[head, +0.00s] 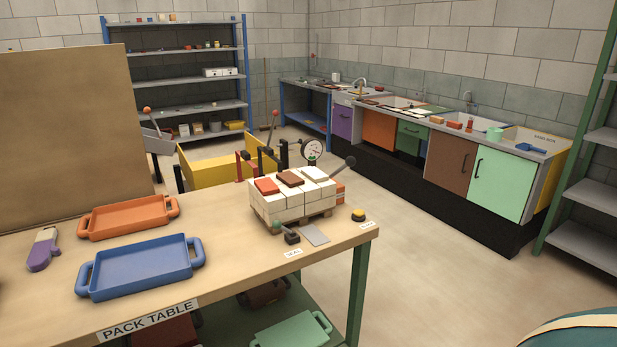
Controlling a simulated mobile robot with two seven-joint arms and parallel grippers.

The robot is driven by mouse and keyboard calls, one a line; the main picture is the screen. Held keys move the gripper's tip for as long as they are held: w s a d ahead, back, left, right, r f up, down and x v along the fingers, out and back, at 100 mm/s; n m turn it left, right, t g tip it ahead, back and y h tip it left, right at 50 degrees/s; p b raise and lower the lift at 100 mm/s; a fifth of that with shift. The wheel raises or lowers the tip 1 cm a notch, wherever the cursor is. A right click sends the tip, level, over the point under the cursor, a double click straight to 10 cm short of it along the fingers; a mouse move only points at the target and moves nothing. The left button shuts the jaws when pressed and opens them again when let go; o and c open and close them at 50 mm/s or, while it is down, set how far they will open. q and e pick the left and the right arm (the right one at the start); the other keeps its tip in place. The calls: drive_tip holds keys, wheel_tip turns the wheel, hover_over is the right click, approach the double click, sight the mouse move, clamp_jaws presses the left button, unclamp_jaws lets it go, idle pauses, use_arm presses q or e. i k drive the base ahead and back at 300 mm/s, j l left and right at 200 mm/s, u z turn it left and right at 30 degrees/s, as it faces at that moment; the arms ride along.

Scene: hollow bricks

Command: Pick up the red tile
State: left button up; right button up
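A red tile (267,186) lies flat on top of a stack of white hollow bricks (295,207), at the stack's left side. A dark brown-red tile (290,178) lies beside it on the same stack. The stack stands on a small pallet (303,221) near the right end of the pack table (190,325). Neither of my grippers shows in the head view.
An orange tray (128,235), a blue tray (97,292) and a purple-and-white tool (42,250) are on the table's left part. A round gauge (312,150) and levers rise behind the stack. A yellow button (358,216) sits at the right corner.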

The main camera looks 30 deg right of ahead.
sight(265, 186)
drive_tip(key=i+z, duration=0.1)
drive_tip(key=z, duration=0.3)
drive_tip(key=i+l+z, duration=0.1)
drive_tip(key=z, duration=0.35)
drive_tip(key=i+z, duration=0.1)
drive_tip(key=z, duration=0.3)
drive_tip(key=i+z, duration=0.1)
drive_tip(key=z, duration=0.3)
